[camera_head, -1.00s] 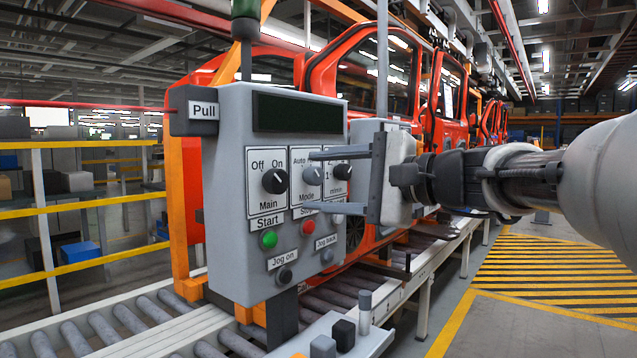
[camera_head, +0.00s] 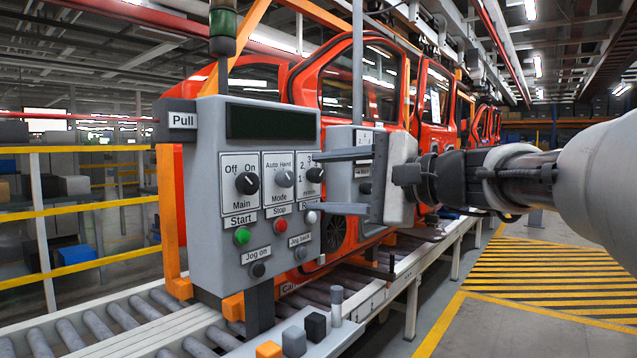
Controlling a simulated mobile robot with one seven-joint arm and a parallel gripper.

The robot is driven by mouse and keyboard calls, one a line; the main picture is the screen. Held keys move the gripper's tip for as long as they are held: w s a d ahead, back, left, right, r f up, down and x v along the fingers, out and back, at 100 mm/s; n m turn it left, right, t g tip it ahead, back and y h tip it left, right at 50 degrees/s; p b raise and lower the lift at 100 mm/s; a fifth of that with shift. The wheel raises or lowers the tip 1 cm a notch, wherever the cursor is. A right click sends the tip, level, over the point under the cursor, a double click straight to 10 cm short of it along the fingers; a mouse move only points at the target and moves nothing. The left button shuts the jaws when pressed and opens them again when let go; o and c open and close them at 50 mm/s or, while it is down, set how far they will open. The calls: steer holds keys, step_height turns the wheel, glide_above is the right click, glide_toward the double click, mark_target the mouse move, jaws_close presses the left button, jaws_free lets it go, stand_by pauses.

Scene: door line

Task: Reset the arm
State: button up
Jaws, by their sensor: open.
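My gripper (camera_head: 328,181) is on the right half of the head view, at the end of my arm coming in from the right. Its two flat fingers point left and stand apart, with nothing between them. The fingertips overlap the right edge of the grey control panel (camera_head: 230,290) in the picture. I cannot tell whether they touch it. The panel carries black knobs, a green start button (camera_head: 242,236), a red stop button (camera_head: 279,226) and jog buttons. The fingers partly cover the rightmost knob's label.
A roller conveyor (camera_head: 120,318) runs below the panel. Orange-red car doors (camera_head: 362,80) hang behind it. A yellow railing (camera_head: 80,208) stands at left. Small blocks (camera_head: 315,326) sit at the front edge. Hatched yellow floor (camera_head: 550,275) at right is clear.

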steer(key=s+d+f+n+g+h, duration=0.1)
steer(key=s+f+n+g+h, duration=0.15)
steer(key=s+f, duration=0.55)
steer(key=s+f+n+g+h, duration=0.1)
steer(key=s+f+n+h, duration=0.25)
steer(key=s+f, duration=0.45)
steer(key=s+d+f+n+g+h, duration=0.1)
steer(key=s+d+f+n+h, duration=0.25)
steer(key=d+f, duration=0.3)
steer(key=s+d+f+n+h, duration=0.2)
steer(key=s+d+f+h, duration=0.25)
steer(key=f, duration=0.35)
step_height(320, 180, up, 23)
steer(key=p, duration=2.3)
steer(key=shift+s+r+y, duration=0.15)
steer(key=shift+y, duration=0.15)
steer(key=shift+d+m, duration=0.1)
steer(key=shift+m, duration=0.15)
